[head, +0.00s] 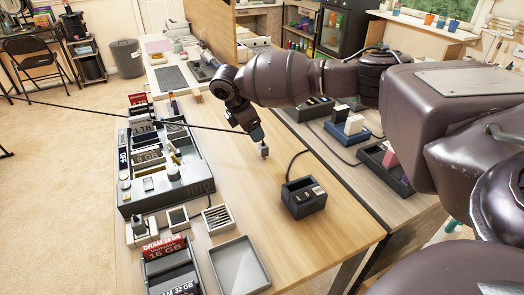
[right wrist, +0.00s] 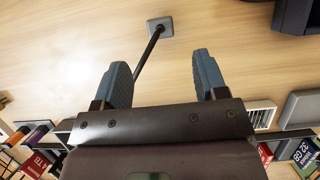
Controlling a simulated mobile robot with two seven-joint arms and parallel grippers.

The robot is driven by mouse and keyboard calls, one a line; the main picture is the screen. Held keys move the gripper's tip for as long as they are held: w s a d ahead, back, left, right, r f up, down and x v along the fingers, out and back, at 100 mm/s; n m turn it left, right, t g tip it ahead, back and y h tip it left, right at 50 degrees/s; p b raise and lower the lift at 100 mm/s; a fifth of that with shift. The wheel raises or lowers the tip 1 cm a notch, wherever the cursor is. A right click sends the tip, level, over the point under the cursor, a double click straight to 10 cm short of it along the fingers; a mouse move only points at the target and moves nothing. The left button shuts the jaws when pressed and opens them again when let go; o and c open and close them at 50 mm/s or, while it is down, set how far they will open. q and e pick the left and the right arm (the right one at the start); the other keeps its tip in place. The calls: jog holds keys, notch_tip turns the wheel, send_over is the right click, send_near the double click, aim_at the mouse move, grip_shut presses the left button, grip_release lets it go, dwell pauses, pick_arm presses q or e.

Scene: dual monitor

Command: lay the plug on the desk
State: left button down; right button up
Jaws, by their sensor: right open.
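A small grey plug (head: 263,151) is at the middle of the wooden desk (head: 240,190), just below my right gripper (head: 255,133) in the head view. In the right wrist view it is a light grey square (right wrist: 167,24) beyond the fingertips, with a black cord (right wrist: 148,52) running from it back between the fingers. My right gripper (right wrist: 167,80) is open, its two blue-grey fingers apart, and the plug is clear of them. The views do not settle whether the plug touches the desk. My left gripper is out of view.
A black device box (head: 303,198) stands right of the plug with a cable behind it. A dark organizer tray (head: 195,188) lies to the left, with a grey tray (head: 240,265) in front. A thin black line (head: 130,117) crosses from the left. The wood around the plug is clear.

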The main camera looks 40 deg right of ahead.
aim_at(263, 145)
jog(key=x, duration=0.3)
jog(key=shift+f+b, duration=0.1)
jog(key=shift+b, duration=0.2)
jog(key=shift+d+f, duration=0.25)
jog(key=shift+f, duration=0.3)
jog(key=b+x, duration=0.1)
jog(key=x, duration=0.2)
jog(key=shift+s+d+f+b, duration=0.2)
jog(key=shift+d+f+b, duration=0.05)
jog(key=shift+b, duration=0.05)
jog(key=shift+d+f, duration=0.15)
jog(key=shift+f, duration=0.15)
jog(key=shift+r, duration=0.2)
jog(key=shift+c, duration=0.2)
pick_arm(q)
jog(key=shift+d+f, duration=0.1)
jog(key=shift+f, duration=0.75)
pick_arm(e)
jog(key=c, duration=1)
